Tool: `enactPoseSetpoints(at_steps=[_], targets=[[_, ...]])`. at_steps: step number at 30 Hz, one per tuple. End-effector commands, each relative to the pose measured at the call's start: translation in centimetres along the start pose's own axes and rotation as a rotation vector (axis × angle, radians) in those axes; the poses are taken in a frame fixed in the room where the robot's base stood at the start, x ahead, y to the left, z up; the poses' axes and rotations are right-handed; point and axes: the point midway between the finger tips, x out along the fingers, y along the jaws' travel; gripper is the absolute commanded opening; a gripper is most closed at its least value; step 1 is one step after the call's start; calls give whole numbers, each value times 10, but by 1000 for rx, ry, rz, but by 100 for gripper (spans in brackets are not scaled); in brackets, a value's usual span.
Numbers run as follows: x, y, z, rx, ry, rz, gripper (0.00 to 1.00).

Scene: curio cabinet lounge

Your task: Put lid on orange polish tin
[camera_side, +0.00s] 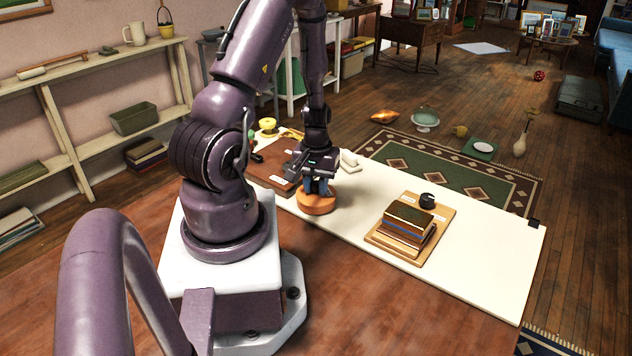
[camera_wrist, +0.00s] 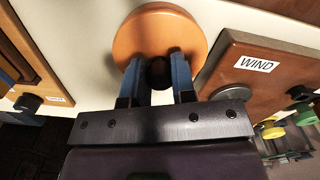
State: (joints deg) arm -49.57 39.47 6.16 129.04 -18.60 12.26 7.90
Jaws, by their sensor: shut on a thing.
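The orange polish tin (camera_side: 316,205) stands on the cream mat, right below my gripper (camera_side: 317,189). In the wrist view a round orange top (camera_wrist: 160,28) lies under my gripper (camera_wrist: 158,72). The blue fingers are shut on a dark round knob (camera_wrist: 159,74) over the near part of this top. I take the knob to be the lid's handle. The fingers hide most of it in the side view. No separate lid shows elsewhere. I cannot tell whether the lid rests flush on the tin or a little above it.
A wooden board (camera_side: 378,240) with stacked books (camera_side: 408,226) and a black knob (camera_side: 427,200) lies to the right on the cream mat (camera_side: 480,262). A brown board (camera_side: 262,172), labelled WIND in the wrist view (camera_wrist: 240,75), lies to the left. The mat's right end is clear.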

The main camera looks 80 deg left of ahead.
Motion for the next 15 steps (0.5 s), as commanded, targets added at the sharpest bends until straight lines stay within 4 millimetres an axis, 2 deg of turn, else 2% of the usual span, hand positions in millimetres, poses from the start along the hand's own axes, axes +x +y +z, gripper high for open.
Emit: enactPoseSetpoints(at_steps=[1, 2, 5, 15], targets=[[0, 0, 0, 0, 0, 0, 0], [0, 0, 0, 0, 0, 0, 29], [0, 0, 0, 0, 0, 0, 52], [-3, 0, 0, 0, 2, 0, 54]])
